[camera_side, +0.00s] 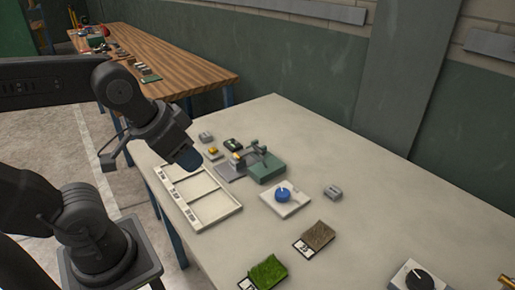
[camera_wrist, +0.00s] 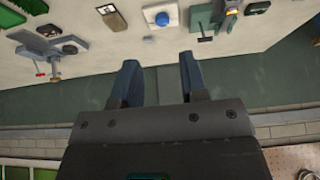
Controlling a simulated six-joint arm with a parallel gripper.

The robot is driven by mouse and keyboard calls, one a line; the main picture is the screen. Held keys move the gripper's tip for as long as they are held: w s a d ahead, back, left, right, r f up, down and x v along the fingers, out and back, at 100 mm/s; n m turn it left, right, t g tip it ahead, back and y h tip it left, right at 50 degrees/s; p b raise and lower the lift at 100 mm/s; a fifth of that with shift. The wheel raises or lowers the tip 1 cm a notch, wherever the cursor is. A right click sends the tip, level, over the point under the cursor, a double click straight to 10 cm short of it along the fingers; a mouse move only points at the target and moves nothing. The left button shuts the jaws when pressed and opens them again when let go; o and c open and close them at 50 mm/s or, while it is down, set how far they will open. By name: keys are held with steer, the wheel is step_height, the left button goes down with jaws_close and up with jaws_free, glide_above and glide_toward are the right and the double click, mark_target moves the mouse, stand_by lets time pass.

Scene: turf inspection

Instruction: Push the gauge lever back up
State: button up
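The gauge (camera_side: 266,165) is a green device with a grey plate and a small upright part, in the middle of the table in the side view. In the wrist view, what looks like the gauge (camera_wrist: 203,16) is at the top, right of centre, with a thin lever reaching down. The lever's exact angle is too small to tell. My gripper (camera_side: 187,158) is above the table's left edge, left of the gauge and apart from it. In the wrist view my gripper (camera_wrist: 160,78) shows two separated dark blue fingers with nothing between them.
A blue knob (camera_side: 283,194) on a white plate is in front of the gauge. A grey block (camera_side: 333,191) stands right of it. A white framed tray (camera_side: 200,196) lies left. Turf samples (camera_side: 268,272) lie nearer. A green wall (camera_side: 350,110) runs behind the table.

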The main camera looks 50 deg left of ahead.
steer(key=n+g, duration=0.2)
steer(key=n, duration=1.6)
glide_above(259, 149)
steer(key=s, duration=0.3)
step_height(259, 149, down, 4)
steer(key=x, duration=1.2)
steer(key=shift+s+f, duration=0.2)
steer(key=shift+f, duration=0.3)
steer(key=shift+c, duration=0.2)
jaws_close()
